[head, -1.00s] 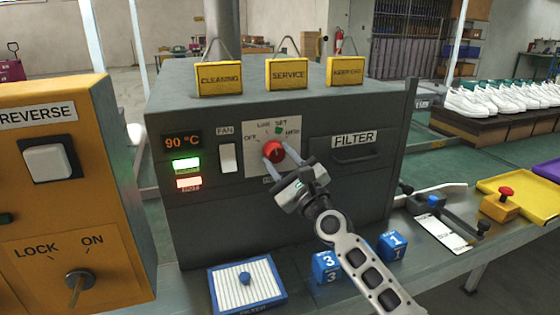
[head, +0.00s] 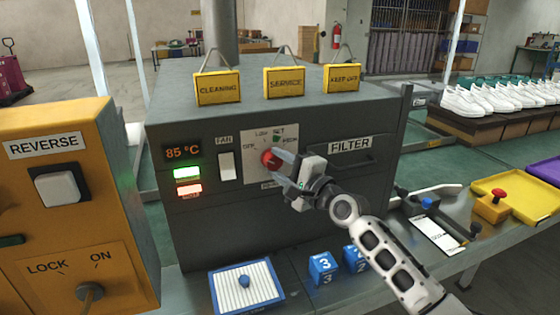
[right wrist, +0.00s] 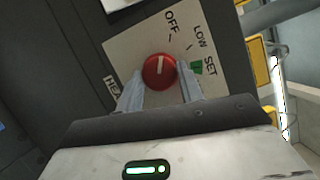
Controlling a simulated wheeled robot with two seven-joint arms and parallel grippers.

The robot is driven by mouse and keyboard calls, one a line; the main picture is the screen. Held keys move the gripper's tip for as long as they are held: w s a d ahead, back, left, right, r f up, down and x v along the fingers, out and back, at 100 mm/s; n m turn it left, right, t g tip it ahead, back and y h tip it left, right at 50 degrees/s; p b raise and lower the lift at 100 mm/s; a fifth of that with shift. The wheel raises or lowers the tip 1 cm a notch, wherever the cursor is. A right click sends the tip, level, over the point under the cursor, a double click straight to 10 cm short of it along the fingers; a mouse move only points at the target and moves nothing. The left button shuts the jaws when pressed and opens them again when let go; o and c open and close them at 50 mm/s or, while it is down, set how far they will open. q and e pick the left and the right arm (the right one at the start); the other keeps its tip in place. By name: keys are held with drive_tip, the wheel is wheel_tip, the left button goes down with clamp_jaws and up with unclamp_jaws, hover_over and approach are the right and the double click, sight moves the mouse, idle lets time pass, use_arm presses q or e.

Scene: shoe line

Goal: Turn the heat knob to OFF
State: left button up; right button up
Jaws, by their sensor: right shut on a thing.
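The red heat knob (head: 270,158) sits on a white dial plate on the front of the dark grey machine. In the right wrist view the knob (right wrist: 158,71) shows a white pointer line aimed up, close to the OFF mark (right wrist: 172,22) and away from LOW and the green SET mark. My right gripper (head: 279,167) has its fingers on either side of the knob, shut on it; the fingers (right wrist: 160,92) also show there. The display (head: 183,152) reads 85 °C. My left gripper is not in view.
A white FAN switch (head: 226,168) is left of the dial, and a FILTER handle (head: 350,160) is right of it. Yellow signs (head: 284,82) stand on top. Blue numbered blocks (head: 323,267) and a blue-framed tray (head: 225,294) lie below on the bench.

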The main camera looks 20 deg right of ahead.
drive_tip(key=shift+r+n, duration=0.3)
drive_tip(key=shift+r, duration=0.05)
drive_tip(key=o, duration=1)
drive_tip(key=shift+w+f, duration=0.15)
drive_tip(key=shift+f, duration=0.05)
drive_tip(key=v, duration=0.8)
drive_tip(key=b+v, duration=0.1)
drive_tip(key=v, duration=0.7)
drive_tip(key=shift+r+b, duration=0.25)
drive_tip(key=shift+b, duration=0.05)
